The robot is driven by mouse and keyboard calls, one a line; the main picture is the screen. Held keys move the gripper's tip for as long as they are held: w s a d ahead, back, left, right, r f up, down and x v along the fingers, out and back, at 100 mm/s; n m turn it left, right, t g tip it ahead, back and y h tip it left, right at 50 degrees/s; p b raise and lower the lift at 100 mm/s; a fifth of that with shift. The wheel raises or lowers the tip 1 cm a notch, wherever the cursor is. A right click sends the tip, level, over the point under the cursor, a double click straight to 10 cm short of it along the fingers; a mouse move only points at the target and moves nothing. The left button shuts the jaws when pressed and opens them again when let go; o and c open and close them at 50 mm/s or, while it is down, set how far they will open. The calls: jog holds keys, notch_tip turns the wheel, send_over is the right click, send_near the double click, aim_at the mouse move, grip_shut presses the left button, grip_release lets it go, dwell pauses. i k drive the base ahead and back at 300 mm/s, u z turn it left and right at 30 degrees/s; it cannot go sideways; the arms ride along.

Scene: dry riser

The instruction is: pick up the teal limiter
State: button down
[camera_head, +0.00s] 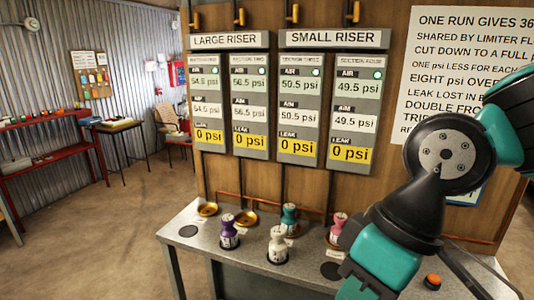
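The teal limiter (289,216) stands upright toward the back of the grey bench (222,265), near its middle. A cream limiter (278,246) stands in front of it and to its left, a purple limiter (229,232) farther left, and a pink limiter (338,226) to its right. The base of the teal limiter shows only in part, near a brass dish. My arm comes in from the right and bends down over the right part of the bench.
Two brass dishes (245,217) (208,209) sit at the back left of the bench. An orange button (432,280) is at right. The riser panel (286,100) stands behind. Floor at left is open.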

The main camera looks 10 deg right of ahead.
aim_at(289, 221)
jog(key=u, duration=0.75)
jog(key=i, duration=1.05)
jog(key=z, duration=0.15)
